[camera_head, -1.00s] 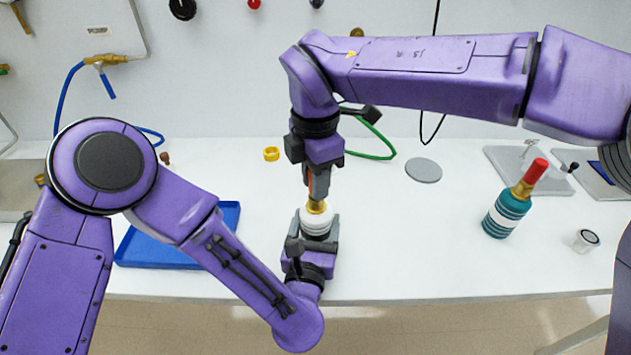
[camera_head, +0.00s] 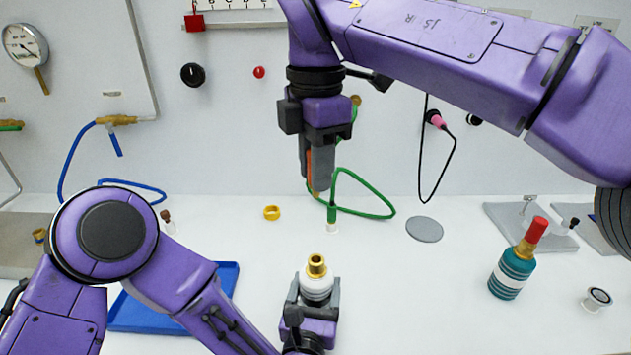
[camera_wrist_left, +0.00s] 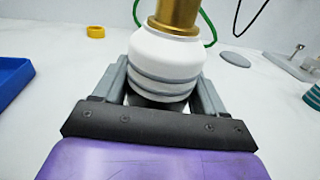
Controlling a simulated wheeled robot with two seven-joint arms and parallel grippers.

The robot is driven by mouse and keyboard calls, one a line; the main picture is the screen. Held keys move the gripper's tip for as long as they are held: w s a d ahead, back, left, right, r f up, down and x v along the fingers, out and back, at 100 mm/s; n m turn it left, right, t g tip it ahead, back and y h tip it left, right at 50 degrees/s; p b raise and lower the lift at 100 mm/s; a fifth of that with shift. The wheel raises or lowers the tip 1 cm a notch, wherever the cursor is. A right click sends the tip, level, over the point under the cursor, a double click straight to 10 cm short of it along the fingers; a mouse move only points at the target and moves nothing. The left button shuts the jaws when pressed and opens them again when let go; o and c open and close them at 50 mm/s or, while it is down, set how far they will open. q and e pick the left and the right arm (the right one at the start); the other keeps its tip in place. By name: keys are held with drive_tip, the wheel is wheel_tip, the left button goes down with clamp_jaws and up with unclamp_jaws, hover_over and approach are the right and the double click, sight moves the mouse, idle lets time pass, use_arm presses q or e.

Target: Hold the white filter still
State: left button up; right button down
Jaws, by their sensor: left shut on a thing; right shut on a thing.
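The white filter (camera_head: 317,285), ribbed with a gold fitting on top, stands upright between the fingers of my left gripper (camera_head: 315,296), above the front part of the white bench. The left wrist view shows the filter (camera_wrist_left: 166,62) up close, with the fingers of my left gripper (camera_wrist_left: 163,92) on both sides of it; its base is hidden. My right gripper (camera_head: 319,172) points down above and apart from the filter. It is shut on a narrow orange-brown thing (camera_head: 309,167), mostly hidden by the fingers.
A blue tray (camera_head: 228,282) lies left, partly behind my left arm. A teal bottle with a red top (camera_head: 512,270) and a small white cup (camera_head: 596,299) stand right. A yellow ring (camera_head: 271,212), green hose (camera_head: 365,196) and grey disc (camera_head: 424,229) lie behind.

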use_arm(q)
drive_tip(key=o, duration=1.3)
drive_tip(key=shift+s, duration=0.1)
